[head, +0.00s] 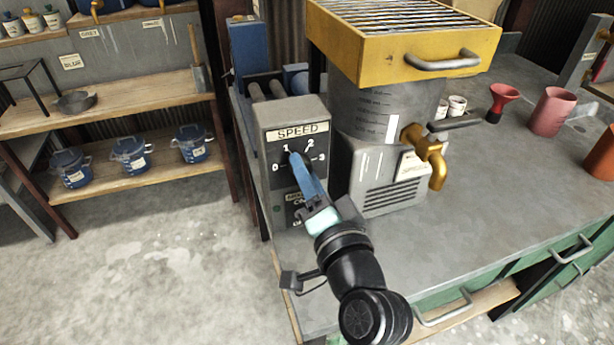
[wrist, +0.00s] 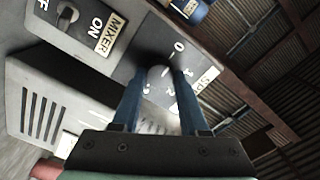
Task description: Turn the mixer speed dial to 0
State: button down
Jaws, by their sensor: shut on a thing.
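The speed panel (head: 292,130) is the face of a grey box on the bench. It carries a SPEED label and the marks 0, 1, 2 and 3. In the wrist view the mixer speed dial (wrist: 157,73) is a small rounded knob between my blue fingertips. In the head view my gripper (head: 299,160) reaches the panel below the 1 mark and hides the dial. My gripper (wrist: 158,80) is shut on the dial. I cannot tell which number the dial points to. The 0 mark shows beside the fingers in the wrist view.
A MIXER ON switch (wrist: 68,15) sits on the same box. To the right stands the mixer tank (head: 370,108) with a brass tap (head: 430,155) and a yellow grated top (head: 375,57). Cups stand farther right on the bench. Shelves with blue pots (head: 130,152) are at left.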

dwell(0.3)
jog(key=shift+c, duration=2.1)
grip_release()
jog(key=b+v, duration=0.1)
jog(key=v, duration=1.2)
jog(key=shift+r, duration=0.1)
